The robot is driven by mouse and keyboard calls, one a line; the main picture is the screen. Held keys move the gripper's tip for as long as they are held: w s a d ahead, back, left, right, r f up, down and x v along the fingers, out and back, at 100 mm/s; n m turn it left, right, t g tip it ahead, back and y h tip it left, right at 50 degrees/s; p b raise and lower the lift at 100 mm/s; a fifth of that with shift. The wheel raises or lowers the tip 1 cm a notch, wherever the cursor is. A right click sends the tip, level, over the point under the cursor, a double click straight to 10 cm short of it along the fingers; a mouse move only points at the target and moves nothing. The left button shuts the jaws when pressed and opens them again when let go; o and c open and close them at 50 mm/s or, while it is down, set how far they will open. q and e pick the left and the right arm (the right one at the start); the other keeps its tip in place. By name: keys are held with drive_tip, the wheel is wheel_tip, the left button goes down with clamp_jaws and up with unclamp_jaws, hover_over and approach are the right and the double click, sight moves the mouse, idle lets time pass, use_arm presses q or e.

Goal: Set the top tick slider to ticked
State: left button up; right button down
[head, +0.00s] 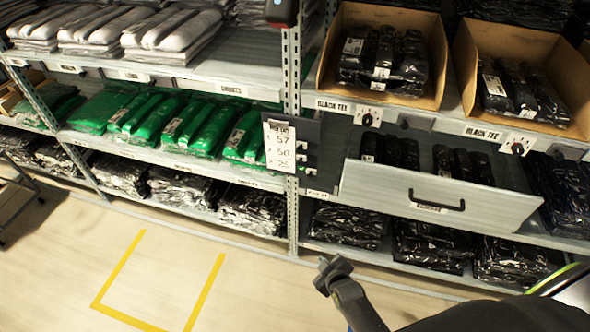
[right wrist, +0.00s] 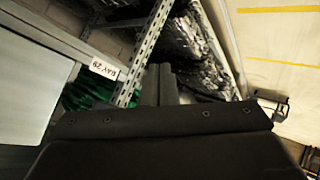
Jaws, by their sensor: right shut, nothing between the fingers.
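A white card with the numbers 57, 56 and 25 (head: 279,147) hangs on a dark panel at the shelf upright, in the middle of the head view. Small pale slider tabs stand in a column at its right, with the top tick slider (head: 305,146) highest. They are too small to tell whether ticked. My right gripper (head: 328,270) is shut and empty, below and right of the card, over the floor in front of the lower shelf and well apart from the sliders. Its closed fingers (right wrist: 160,84) also show in the right wrist view. My left gripper is not in view.
A grey drawer (head: 440,205) with a black handle sticks out right of the card. Cardboard boxes (head: 445,75) of black packs stand above it. Green packs (head: 180,125) lie on the left shelf. The floor with a yellow outline (head: 160,285) is clear.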

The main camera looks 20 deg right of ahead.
drive_tip(key=w+a+r+n+t+b, duration=0.3)
drive_tip(key=w+r+t+b, duration=0.1)
drive_tip(key=w+r, duration=0.6)
drive_tip(key=n+t+b, duration=0.3)
drive_tip(key=t+b, duration=0.2)
approach(301, 147)
drive_tip(key=a+r, duration=0.1)
drive_tip(key=a, duration=0.5)
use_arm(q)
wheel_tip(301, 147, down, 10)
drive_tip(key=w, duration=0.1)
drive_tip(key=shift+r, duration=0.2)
use_arm(e)
drive_tip(key=shift+s+d+r, duration=0.15)
drive_tip(key=shift+s+r, duration=0.05)
drive_tip(key=shift+s, duration=0.2)
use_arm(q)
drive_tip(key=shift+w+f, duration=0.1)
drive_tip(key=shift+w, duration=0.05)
use_arm(e)
drive_tip(key=shift+w, duration=0.1)
